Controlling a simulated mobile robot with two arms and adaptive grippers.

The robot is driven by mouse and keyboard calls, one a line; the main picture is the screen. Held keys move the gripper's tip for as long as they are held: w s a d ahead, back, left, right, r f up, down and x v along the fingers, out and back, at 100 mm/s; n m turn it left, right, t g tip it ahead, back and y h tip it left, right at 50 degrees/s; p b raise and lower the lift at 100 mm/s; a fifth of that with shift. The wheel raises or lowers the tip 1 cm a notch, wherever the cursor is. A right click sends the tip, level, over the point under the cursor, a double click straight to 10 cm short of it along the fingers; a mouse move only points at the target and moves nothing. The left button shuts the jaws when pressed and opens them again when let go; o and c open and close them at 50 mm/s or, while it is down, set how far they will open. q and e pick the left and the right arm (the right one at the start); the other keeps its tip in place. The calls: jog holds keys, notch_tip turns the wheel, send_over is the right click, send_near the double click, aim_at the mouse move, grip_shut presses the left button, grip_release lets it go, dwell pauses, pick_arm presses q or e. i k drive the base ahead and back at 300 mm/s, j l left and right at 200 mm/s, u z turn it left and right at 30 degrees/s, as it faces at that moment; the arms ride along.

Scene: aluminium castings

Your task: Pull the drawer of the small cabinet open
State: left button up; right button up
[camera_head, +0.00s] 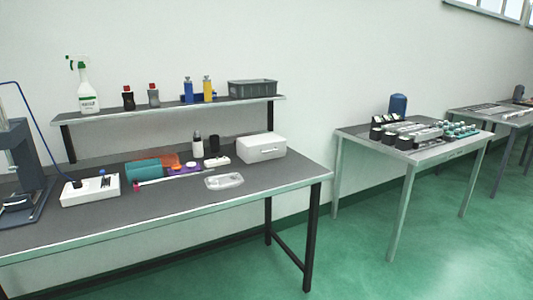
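The small white cabinet (262,146) stands on the dark grey top of the near workbench (230,210), toward its right end and close to the back edge. Its drawer front (268,154) faces the camera and has a small handle. The drawer looks closed, flush with the body. Neither of my grippers is in view, and nothing touches the cabinet.
A clear tray-like part (224,182) lies in front of the cabinet to the left. A shelf (170,108) runs behind. The benchtop right of the clear part is bare.

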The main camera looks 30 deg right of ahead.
aim_at(262, 150)
jog(key=i+l+z, duration=0.35)
jog(key=l, duration=0.15)
jog(key=i+l+z, duration=0.3)
jog(key=i+l, duration=0.15)
